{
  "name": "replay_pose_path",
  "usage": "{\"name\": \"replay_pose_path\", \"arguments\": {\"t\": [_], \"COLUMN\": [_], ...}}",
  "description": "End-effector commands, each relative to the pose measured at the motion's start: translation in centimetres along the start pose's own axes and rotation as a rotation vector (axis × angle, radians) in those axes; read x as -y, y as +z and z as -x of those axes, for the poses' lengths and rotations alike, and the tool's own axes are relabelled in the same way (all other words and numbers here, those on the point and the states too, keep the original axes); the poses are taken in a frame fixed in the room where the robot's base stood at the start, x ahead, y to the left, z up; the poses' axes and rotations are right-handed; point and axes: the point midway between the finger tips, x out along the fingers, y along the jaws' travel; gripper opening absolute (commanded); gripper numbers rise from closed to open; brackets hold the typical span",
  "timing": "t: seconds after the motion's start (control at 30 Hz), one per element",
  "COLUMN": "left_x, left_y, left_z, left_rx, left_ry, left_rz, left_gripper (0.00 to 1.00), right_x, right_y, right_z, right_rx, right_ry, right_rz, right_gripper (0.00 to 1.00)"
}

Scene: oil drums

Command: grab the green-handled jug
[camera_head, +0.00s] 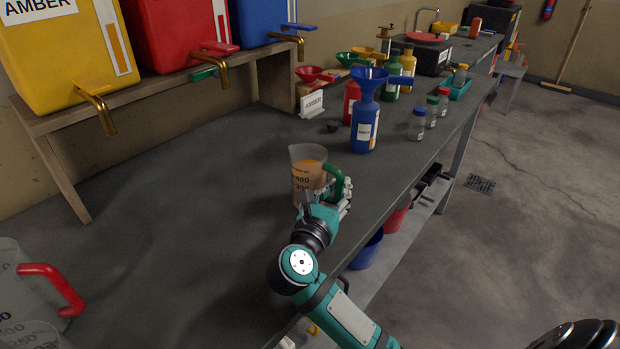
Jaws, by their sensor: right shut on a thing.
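The green-handled jug (307,175) stands upright on the dark bench top. It is clear, with measuring marks, and holds an amber liquid. Its green handle (333,178) is on its right side. My right gripper (338,192) is shut on the green handle, and its fingers hide part of it. The right arm reaches in from the bottom of the view. My left gripper does not show. A second clear jug with a red handle (52,284) stands at the lower left, cut off by the picture's edge.
A blue bottle with a funnel (364,125) stands behind the jug to the right, with small capped jars (417,124) beyond. Yellow, red and blue drums with brass taps sit on a wooden shelf (60,118). Bench left of the jug is clear.

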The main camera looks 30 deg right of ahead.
Motion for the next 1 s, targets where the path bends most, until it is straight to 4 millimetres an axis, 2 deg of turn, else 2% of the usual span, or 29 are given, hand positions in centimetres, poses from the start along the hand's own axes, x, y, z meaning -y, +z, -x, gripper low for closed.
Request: {"name": "replay_pose_path", "arguments": {"t": [0.57, 1.0], "left_x": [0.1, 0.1], "left_y": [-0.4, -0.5], "left_z": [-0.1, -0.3], "left_rx": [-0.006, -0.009], "left_ry": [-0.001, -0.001], "left_rz": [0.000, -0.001], "left_gripper": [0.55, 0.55], "right_x": [0.0, 0.0], "right_y": [0.1, 2.8], "right_z": [0.0, 0.0], "right_rx": [-0.004, 0.000], "right_ry": [-0.001, 0.000], "right_rz": [0.001, -0.005], "right_gripper": [0.00, 0.00]}}
